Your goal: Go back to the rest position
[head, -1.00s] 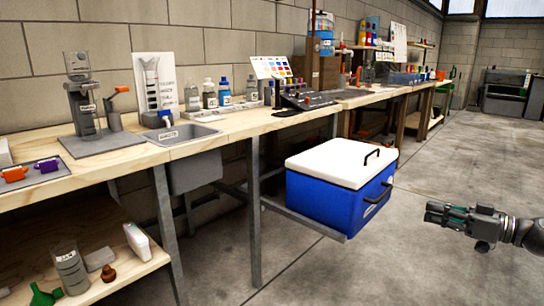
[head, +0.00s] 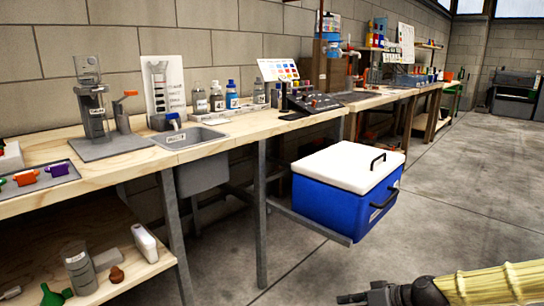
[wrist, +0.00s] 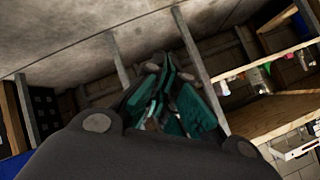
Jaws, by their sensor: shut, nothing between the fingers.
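My gripper (head: 352,298) is at the bottom edge of the head view, low over the concrete floor and to the right of the bench legs. My yellowish arm link trails from it to the right edge. In the wrist view the gripper's green-sided fingers (wrist: 165,103) are together and hold nothing. Their tips are partly dark and blurred there.
A wooden workbench (head: 225,145) runs along the left wall with a sink, bottles and a control panel. A blue cooler with a white lid (head: 340,200) sits on a low metal frame beside it. A lower shelf (head: 120,275) holds small items. The floor (head: 480,200) at right is clear.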

